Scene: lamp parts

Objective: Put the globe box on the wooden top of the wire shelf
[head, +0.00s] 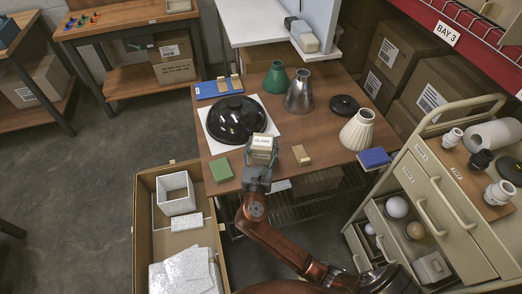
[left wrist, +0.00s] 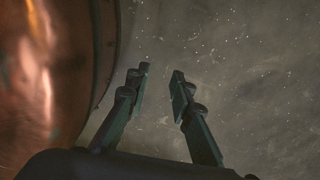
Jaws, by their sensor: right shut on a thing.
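The globe box (head: 263,142), a small pale box with a printed label on top, is in my right gripper (head: 260,156) in the head view. The gripper is shut on it from the front. The box is over the front part of the wooden top (head: 315,134), which has wire shelving (head: 312,206) below it. I cannot tell whether the box touches the top. My left gripper (left wrist: 160,85) shows only in the left wrist view. Its fingers are apart with nothing between them, above a grey floor.
A black dome (head: 236,118) on white paper is behind the box. A green block (head: 221,170) is to its left, a tan block (head: 301,155) to its right. Cone shades (head: 299,92) stand farther back. An open carton (head: 144,215) and a drawer cart (head: 440,190) flank the front.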

